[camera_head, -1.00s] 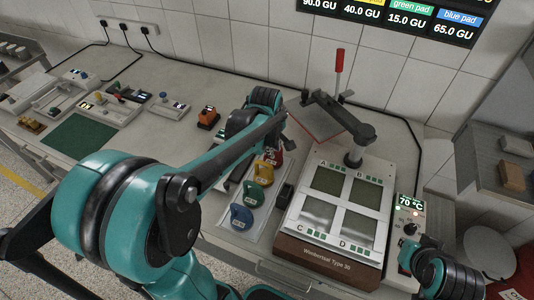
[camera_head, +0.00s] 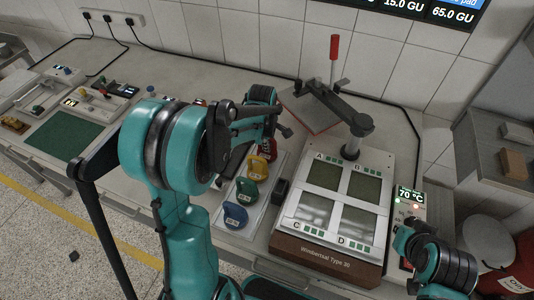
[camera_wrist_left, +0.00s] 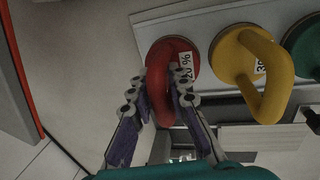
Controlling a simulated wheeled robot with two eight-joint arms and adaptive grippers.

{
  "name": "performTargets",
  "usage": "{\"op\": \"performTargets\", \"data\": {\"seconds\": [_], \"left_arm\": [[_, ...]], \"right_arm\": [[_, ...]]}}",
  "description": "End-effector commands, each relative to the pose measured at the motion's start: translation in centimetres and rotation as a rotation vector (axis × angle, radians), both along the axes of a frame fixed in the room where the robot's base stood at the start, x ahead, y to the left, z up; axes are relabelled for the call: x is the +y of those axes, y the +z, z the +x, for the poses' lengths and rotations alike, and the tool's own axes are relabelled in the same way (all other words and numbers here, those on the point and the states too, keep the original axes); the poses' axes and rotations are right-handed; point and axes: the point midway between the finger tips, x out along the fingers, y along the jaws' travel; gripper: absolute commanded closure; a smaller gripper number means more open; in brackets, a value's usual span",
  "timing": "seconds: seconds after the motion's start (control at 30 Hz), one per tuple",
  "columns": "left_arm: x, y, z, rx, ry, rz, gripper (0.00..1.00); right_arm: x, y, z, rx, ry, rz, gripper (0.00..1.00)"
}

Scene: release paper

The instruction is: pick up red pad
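The red pad (camera_wrist_left: 172,62), a round base with an upright loop handle and a "20 %" label, stands at the end of a row of pads on a pale tray. In the head view it (camera_head: 269,148) is partly hidden by my left gripper (camera_head: 272,128). In the left wrist view the fingers of my left gripper (camera_wrist_left: 161,94) are on both sides of the red handle, very close to it. I cannot tell whether they press on it. My right gripper is not visible; only part of the right arm shows at lower right.
A yellow pad (camera_head: 257,168), a green pad (camera_head: 247,191) and a blue pad (camera_head: 235,215) stand beside the red one. A hot-plate device (camera_head: 333,245) with four panels and a lever stands to the right. A green mat (camera_head: 63,136) lies at the left.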

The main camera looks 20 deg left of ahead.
Motion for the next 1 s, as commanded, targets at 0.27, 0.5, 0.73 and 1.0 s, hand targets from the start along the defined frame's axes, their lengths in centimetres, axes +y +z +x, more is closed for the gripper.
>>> {"op": "performTargets", "data": {"seconds": [0.27, 0.5, 0.73, 1.0], "left_arm": [[0.0, -1.0, 0.2, 0.000, 0.000, 0.000, 0.83], [0.0, -1.0, 0.2, 0.000, -0.001, 0.000, 1.00], [0.0, -0.9, 0.2, -0.001, -0.001, 0.000, 1.00], [0.0, 1.4, 0.2, -0.001, -0.001, 0.000, 1.00]], "right_arm": [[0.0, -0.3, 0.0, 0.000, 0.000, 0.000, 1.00], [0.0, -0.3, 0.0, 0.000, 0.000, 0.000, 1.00], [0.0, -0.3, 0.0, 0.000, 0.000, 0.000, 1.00], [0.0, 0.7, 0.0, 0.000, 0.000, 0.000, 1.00]]}}
